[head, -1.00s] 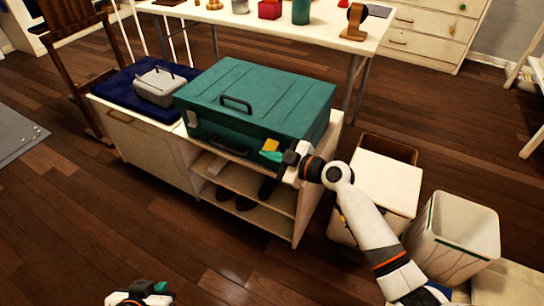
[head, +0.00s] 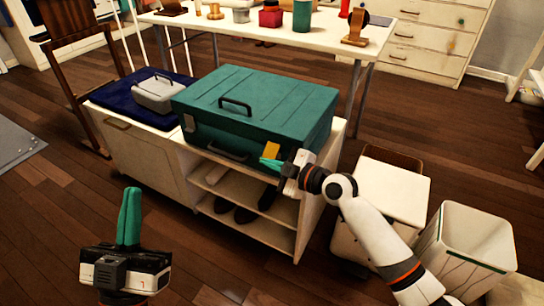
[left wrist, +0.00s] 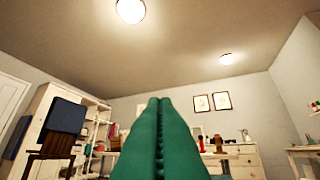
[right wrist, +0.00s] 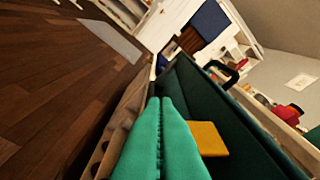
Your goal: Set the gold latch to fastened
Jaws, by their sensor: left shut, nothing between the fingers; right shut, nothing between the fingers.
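The gold latch (head: 272,150) is a small flat plate on the front of the teal case (head: 262,97), toward its right end. The case lid is down. My right gripper (head: 267,163) is shut and empty, with its green fingertips just below the latch. In the right wrist view, the gold latch (right wrist: 208,138) shows beside the fingers (right wrist: 166,102); I cannot tell whether they touch it. My left gripper (head: 131,192) is shut and empty, pointing up in front of the cabinet, away from the case. It also shows in the left wrist view (left wrist: 159,102).
The case stands on a white cabinet (head: 150,160) with open shelves. A grey box (head: 157,93) sits on a blue cushion (head: 112,98) to its left. A white bin (head: 468,238) and a white box (head: 390,190) stand at right. A table (head: 330,40) with several items is behind.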

